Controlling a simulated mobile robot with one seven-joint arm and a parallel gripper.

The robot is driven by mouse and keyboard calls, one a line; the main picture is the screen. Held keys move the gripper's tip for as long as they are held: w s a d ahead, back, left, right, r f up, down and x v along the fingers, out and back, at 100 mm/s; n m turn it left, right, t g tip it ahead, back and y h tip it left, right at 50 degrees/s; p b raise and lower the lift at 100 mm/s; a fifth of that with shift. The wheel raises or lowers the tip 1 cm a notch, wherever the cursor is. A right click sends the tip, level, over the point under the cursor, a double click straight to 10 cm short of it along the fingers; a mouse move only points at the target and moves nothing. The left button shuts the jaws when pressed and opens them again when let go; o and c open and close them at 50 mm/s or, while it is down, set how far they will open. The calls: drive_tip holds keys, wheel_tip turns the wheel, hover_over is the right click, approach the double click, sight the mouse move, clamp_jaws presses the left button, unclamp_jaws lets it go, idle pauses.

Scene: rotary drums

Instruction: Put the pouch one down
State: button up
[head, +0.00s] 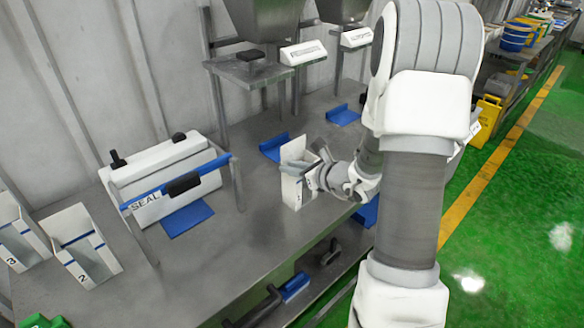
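A white open-topped pouch, taken as pouch one (292,189), is upright in the middle of the head view, over the right part of the steel table (262,232). Its number is too small to read. My gripper (306,172) reaches in from the right and looks shut on the pouch's upper part. The fingertips are small and partly hidden. I cannot tell whether the pouch's bottom touches the table. Two similar white pouches, marked 2 (88,262) and 3 (22,247), stand tilted at the left.
A white sealer marked SEAL (165,165), with a blue bar and blue plate, stands left of the gripper. Hoppers (268,18) on a raised stand (248,70) are behind. Blue trays (272,147) lie near the pouch. Bare table lies in front and left of it.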

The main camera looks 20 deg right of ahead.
drive_tip(key=shift+o, duration=0.5)
drive_tip(key=shift+r, duration=0.15)
drive_tip(key=v, duration=1.2)
